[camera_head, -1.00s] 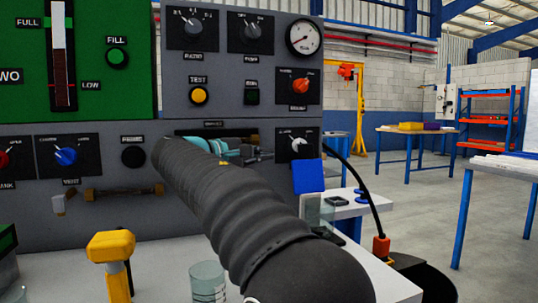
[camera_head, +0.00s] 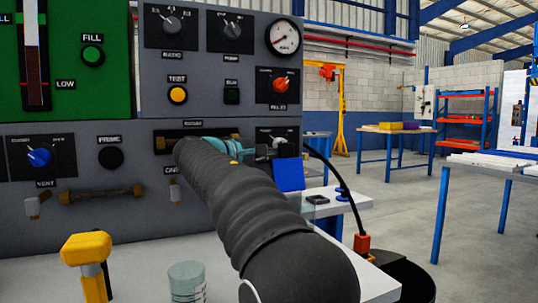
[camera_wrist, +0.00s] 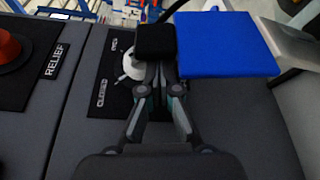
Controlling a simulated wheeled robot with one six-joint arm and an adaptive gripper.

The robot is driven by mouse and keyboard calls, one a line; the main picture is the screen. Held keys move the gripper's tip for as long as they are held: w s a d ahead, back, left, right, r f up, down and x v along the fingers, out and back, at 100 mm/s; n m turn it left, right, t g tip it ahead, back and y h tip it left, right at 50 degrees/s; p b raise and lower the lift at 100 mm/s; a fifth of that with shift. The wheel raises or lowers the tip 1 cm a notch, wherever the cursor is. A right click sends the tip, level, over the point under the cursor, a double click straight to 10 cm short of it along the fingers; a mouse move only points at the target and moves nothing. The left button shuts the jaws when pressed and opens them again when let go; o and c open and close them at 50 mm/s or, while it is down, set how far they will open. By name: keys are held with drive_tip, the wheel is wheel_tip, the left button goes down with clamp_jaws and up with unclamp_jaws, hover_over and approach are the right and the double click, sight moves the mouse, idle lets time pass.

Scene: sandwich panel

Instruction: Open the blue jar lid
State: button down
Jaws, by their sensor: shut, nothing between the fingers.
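The blue lid (camera_head: 289,175) is a flat square plate standing tilted up near the right end of the panel. It also shows in the wrist view (camera_wrist: 228,45), large and just right of the fingers. The jar under it is mostly hidden behind my arm in the head view. My gripper (camera_wrist: 155,75) is shut and empty, its dark fingertips beside the lid's left edge. Whether they touch the lid I cannot tell. In the head view my gripper (camera_head: 262,151) is partly hidden by my arm, in front of the panel's lower right.
The grey panel (camera_head: 205,80) with knobs and buttons stands close behind my gripper. A white knob (camera_wrist: 133,65) is left of the fingers. A yellow handle (camera_head: 87,247) and a glass beaker (camera_head: 187,280) stand on the bench at front left. A black cable (camera_head: 345,200) curves at right.

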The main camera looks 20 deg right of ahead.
drive_tip(key=shift+s, duration=0.1)
drive_tip(key=shift+s+r+m+b, duration=0.2)
drive_tip(key=shift+s+m+b, duration=0.1)
drive_tip(key=shift+s+b, duration=0.25)
drive_tip(key=shift+s+r+m+b, duration=0.2)
drive_tip(key=shift+s+m+b, duration=0.15)
drive_tip(key=shift+s, duration=0.2)
